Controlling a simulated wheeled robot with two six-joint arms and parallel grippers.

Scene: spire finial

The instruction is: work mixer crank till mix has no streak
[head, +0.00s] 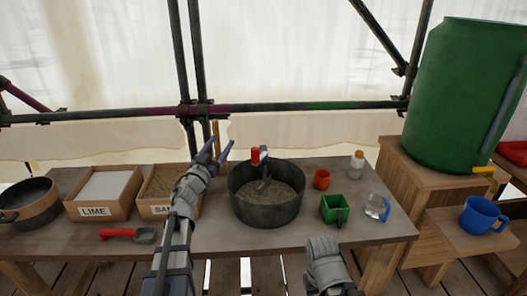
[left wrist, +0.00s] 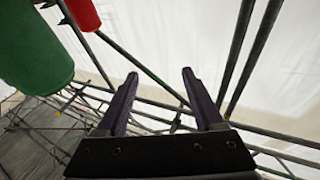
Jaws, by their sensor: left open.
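The mixer is a dark round tub (head: 266,212) on the table, holding a grey-brown mix (head: 275,192). Whether the mix has streaks is too small to tell. Its crank (head: 264,170) rises from the middle, with a red grip (head: 255,155) at the upper left. My left gripper (head: 219,147) is open and empty, left of the red grip and apart from it, above the tub's left rim. In the left wrist view, the open fingers (left wrist: 159,82) have nothing between them. A red cylinder (left wrist: 82,13), probably the grip, shows at the top left. My right gripper is not visible.
Left on the table (head: 230,240) are a pot (head: 42,208), a lime box (head: 99,211), a sand box (head: 160,184) and a red-handled trowel (head: 118,234). Right are an orange cup (head: 322,179), a green scoop (head: 335,209) and a bottle (head: 357,164). A green barrel (head: 462,95) stands far right.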

